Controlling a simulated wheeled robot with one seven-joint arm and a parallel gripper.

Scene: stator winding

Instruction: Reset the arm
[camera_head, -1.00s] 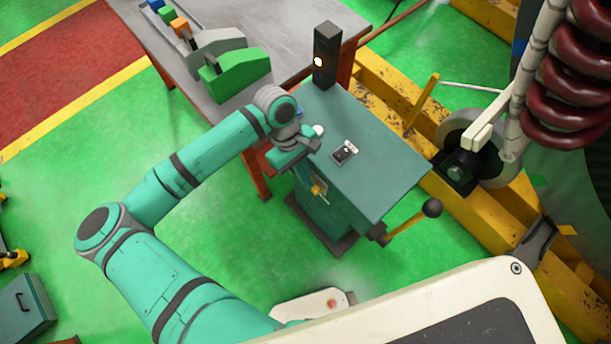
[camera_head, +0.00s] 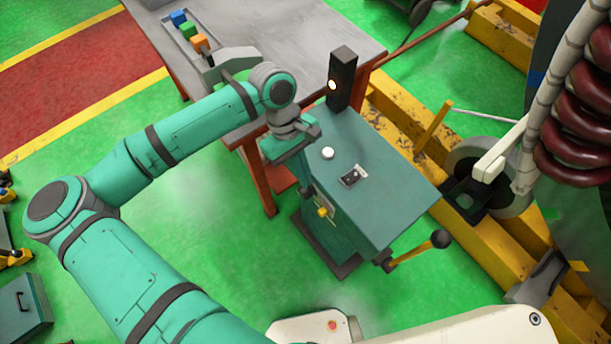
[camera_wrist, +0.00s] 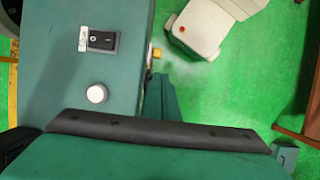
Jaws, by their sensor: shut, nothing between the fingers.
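My gripper (camera_head: 307,180) hangs downward beside the left side of a teal control cabinet (camera_head: 385,185) in the head view. Its slim teal fingers are shut with nothing between them. In the wrist view, the closed fingers (camera_wrist: 165,97) show next to the cabinet's side, close to a small yellow-orange knob (camera_wrist: 155,53). I cannot tell whether they touch the cabinet. The cabinet top carries a white round button (camera_head: 328,152) and a black rocker switch (camera_head: 352,176); the switch also shows in the wrist view (camera_wrist: 103,40).
A black post with a lit lamp (camera_head: 341,78) stands at the cabinet's back corner. A grey table (camera_head: 290,35) with coloured blocks (camera_head: 190,30) is behind my arm. A lever with a black ball (camera_head: 440,239) sticks out at the cabinet's front.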

